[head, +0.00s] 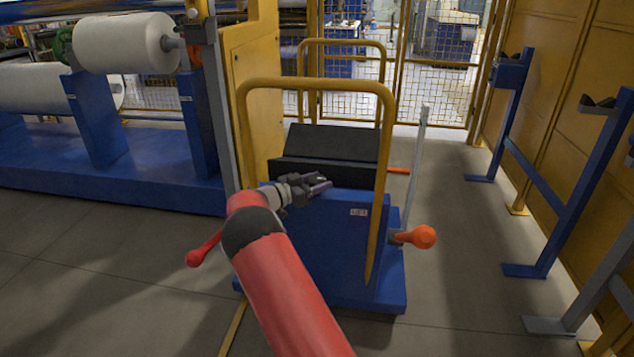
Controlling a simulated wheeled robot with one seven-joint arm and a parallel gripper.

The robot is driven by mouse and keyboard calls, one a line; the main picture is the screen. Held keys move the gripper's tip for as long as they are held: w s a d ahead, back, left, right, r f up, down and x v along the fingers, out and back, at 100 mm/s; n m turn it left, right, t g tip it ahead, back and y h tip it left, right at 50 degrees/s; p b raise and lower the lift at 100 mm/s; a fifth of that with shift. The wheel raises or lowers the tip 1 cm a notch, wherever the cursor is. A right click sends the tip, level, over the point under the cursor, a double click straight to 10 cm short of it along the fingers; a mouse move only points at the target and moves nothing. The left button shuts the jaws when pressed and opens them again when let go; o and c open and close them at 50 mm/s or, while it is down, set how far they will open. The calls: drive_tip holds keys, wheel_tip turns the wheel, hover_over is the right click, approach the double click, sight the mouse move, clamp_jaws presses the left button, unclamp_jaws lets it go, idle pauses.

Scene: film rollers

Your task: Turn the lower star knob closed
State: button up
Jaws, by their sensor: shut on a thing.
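My gripper (318,186) is in the head view, at the upper front of the blue lift cart (340,237). It is shut on a small dark thing, mostly hidden between the fingers. I cannot tell whether this is the lower star knob. An orange knob (425,237) sticks out on the cart's right side, apart from my gripper. A red-ended lever (205,250) shows at the cart's left, partly behind my arm. No star shape can be made out clearly on either one.
A yellow handle frame (316,84) arches over the cart, close around my gripper. White film rolls (125,43) sit on blue stands at left. Blue racks (580,190) stand along the right wall. Bare floor (450,250) lies between cart and racks.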

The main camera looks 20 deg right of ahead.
sight(309, 184)
drive_tip(key=o, duration=1)
drive_tip(key=shift+a, duration=0.15)
drive_tip(key=a, duration=0.3)
drive_tip(key=s+a, duration=0.1)
drive_tip(key=a, duration=0.3)
drive_tip(key=shift+s+a+b, duration=0.2)
drive_tip(key=shift+a+b, duration=0.05)
drive_tip(key=shift+b, duration=0.15)
